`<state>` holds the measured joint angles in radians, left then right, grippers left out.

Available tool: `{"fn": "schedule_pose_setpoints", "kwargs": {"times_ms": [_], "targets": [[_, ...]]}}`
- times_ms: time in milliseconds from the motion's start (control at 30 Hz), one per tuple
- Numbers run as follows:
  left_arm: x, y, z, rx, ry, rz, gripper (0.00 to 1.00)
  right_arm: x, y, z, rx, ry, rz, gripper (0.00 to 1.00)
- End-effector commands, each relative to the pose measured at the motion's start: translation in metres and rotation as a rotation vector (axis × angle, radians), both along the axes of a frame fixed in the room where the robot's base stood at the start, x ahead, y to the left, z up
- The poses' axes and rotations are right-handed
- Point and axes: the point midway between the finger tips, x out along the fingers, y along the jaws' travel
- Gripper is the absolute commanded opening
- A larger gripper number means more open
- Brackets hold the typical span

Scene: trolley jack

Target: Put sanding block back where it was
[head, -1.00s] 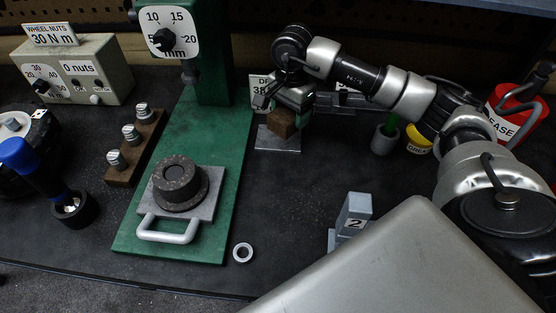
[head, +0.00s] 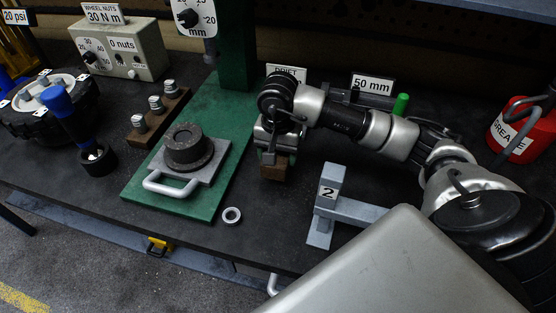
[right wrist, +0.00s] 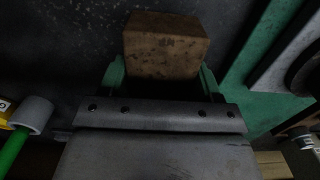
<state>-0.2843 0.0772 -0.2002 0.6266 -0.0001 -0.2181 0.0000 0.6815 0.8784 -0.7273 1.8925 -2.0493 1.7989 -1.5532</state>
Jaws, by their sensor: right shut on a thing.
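The sanding block, a brown block (head: 274,170), is held between the jaws of my right gripper (head: 275,158), to the right of the green press base (head: 210,190). In the right wrist view the block (right wrist: 165,45) sticks out past the green fingers (right wrist: 160,78), which close on both its sides. The block appears to be above the dark bench top; how high, I cannot tell. The gripper and arm cover the bench behind it. My left gripper is not in view.
A metal ring (head: 232,215) lies on the dark bench. A grey stand marked 2 (head: 328,190) is to the right. A handled plate (head: 165,180) with a dark round part sits on the press base. A red grease can (head: 515,130) is at the right.

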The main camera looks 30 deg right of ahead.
Motion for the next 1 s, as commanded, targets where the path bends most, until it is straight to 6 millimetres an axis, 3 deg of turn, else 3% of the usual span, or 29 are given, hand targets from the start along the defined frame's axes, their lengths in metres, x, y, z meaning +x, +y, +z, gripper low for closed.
{"fn": "schedule_pose_setpoints", "kwargs": {"times_ms": [233,567,600,767,1000], "targets": [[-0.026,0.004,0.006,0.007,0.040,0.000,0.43,-0.001,0.000,-0.031,0.002,0.003,0.000,0.41],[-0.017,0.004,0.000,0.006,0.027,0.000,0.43,0.000,0.000,-0.035,0.000,0.000,0.000,0.41],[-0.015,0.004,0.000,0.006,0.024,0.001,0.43,0.000,0.000,-0.035,0.001,0.001,0.000,0.65],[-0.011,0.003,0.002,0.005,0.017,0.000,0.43,0.000,0.000,-0.034,0.000,0.001,0.000,0.89],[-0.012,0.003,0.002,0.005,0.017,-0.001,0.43,0.000,0.000,-0.034,0.000,0.001,0.000,0.89]]}}
